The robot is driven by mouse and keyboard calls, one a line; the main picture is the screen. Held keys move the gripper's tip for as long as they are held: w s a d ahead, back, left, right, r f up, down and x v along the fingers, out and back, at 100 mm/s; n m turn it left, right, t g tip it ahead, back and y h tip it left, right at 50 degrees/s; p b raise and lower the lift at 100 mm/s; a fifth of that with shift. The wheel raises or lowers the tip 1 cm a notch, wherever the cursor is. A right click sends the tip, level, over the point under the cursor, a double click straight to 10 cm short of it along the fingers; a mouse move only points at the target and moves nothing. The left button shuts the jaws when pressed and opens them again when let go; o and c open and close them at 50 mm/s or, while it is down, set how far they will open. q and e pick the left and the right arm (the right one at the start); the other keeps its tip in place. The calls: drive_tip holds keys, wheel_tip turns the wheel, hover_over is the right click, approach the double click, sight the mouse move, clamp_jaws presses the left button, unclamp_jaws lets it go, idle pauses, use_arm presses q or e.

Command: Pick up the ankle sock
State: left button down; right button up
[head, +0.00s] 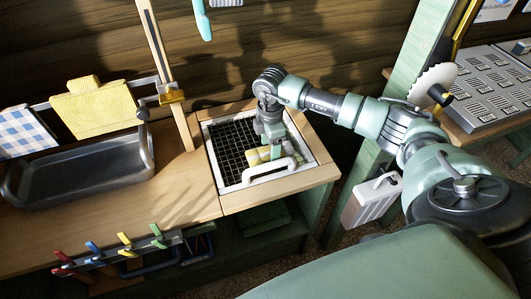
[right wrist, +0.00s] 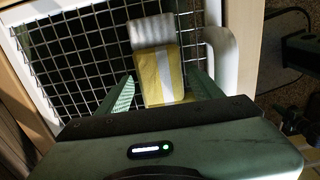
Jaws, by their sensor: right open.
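The ankle sock, yellow with a white stripe and a whitish end, lies on a dark wire grid in a white-framed tray (head: 223,180). It shows in the right wrist view (right wrist: 167,72) and, partly covered by my gripper, in the head view (head: 254,158). My right gripper (right wrist: 162,84) is open, with one finger on each side of the sock's near part. In the head view the right gripper (head: 273,146) points down over the tray's right half. Whether the fingers touch the sock cannot be told. My left gripper is not in view.
A white handle (head: 270,172) arches at the tray's near edge, close to the sock. A wooden post (head: 172,85) stands left of the tray. A dark basin (head: 85,170) and a yellow cloth (head: 92,107) are further left. Several colored clips (head: 124,240) line the front rail.

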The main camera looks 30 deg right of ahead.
drive_tip(key=shift+f, duration=0.15)
drive_tip(key=c, duration=1.2)
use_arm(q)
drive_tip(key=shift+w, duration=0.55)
